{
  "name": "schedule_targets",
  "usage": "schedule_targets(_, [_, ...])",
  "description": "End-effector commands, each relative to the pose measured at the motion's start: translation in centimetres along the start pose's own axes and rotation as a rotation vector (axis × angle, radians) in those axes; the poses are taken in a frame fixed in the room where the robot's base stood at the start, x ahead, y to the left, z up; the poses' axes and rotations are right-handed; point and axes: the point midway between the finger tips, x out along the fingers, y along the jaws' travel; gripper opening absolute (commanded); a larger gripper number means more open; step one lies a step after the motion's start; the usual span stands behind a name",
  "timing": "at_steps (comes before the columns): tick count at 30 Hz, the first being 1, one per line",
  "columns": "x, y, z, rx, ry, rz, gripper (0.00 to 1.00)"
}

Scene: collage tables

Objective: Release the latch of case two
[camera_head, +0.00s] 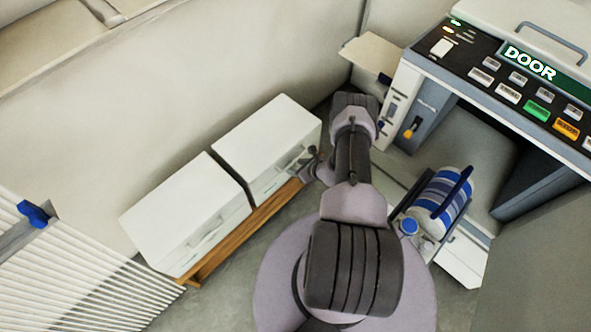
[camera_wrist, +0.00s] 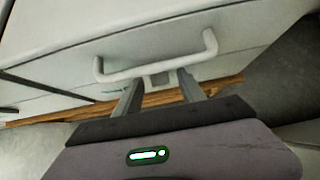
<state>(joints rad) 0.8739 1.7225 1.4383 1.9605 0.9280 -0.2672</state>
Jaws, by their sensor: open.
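Two white cases stand side by side on a wooden ledge in the head view, a left case (camera_head: 186,215) and a right case (camera_head: 268,145). No number is readable on either. My gripper (camera_head: 304,168) is at the front of the right case. In the wrist view, my gripper (camera_wrist: 160,90) is open, its two fingers pointing at the case front (camera_wrist: 240,62). A pale handle (camera_wrist: 158,58) spans the front above the fingers. A small square latch-like piece (camera_wrist: 158,80) sits below the handle, between the fingertips. I cannot tell whether the fingers touch it.
The wooden ledge (camera_head: 215,256) runs under the cases. To the right are a control panel marked DOOR (camera_head: 530,62) and a blue-and-white striped canister (camera_head: 437,195). A white slatted rack (camera_head: 75,270) is at lower left. Grey floor (camera_head: 240,262) is open in front of the cases.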

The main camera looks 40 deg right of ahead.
Motion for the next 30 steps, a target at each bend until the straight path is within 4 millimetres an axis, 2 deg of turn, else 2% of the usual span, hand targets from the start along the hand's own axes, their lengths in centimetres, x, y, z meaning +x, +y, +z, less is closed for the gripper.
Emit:
schedule_targets(3, [0.8,0.0,0.0,0.000,-0.001,0.000,0.47])
schedule_targets(11, [0.8,0.0,0.1,0.000,0.000,0.000,0.47])
schedule_targets(18, [0.8,0.0,0.1,0.000,0.000,0.000,0.00])
schedule_targets(23, [0.9,0.0,-0.4,0.000,-0.027,0.002,0.00])
schedule_targets(30, [0.4,-0.1,-2.8,0.002,-0.318,-0.003,0.00])
